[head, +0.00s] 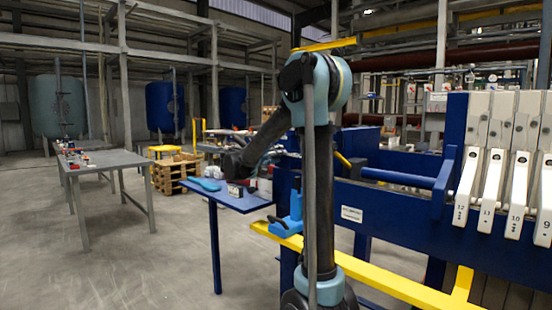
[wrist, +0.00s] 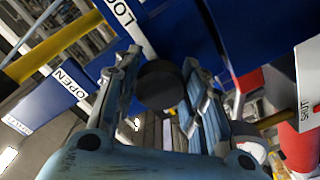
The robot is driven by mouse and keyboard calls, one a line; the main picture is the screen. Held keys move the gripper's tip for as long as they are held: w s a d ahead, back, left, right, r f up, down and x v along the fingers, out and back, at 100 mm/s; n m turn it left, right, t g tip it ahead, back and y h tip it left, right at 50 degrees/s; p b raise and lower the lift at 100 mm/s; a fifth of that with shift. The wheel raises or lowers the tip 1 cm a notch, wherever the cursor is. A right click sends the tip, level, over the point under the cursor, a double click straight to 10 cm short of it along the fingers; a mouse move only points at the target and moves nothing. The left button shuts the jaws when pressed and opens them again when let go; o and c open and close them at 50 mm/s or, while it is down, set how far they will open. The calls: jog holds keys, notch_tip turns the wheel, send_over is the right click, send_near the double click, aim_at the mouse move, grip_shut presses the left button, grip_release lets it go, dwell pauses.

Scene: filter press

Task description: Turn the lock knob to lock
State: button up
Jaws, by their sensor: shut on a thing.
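The lock knob (wrist: 160,86) is a dark round knob in the middle of the wrist view, below a blue panel with a white label strip (wrist: 123,14) whose visible letters read "LOC". My gripper (wrist: 163,90) has one finger on each side of the knob and is shut on it. The knob's pointing direction cannot be told. In the head view my arm hides the knob and I cannot make out the fingers.
A red part with a "SHUT" label (wrist: 304,92) is at the right of the wrist view. In the head view, a small blue table (head: 228,199) stands beside the blue press frame (head: 395,211). A yellow rail (head: 388,284) runs low in front.

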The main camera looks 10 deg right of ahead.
jog(key=shift+f, duration=0.1)
dwell(0.3)
jog(key=o, duration=1.1)
jog(key=shift+a, duration=0.1)
jog(key=v, duration=1.1)
jog(key=shift+s+a, duration=0.15)
jog(key=shift+a, duration=0.2)
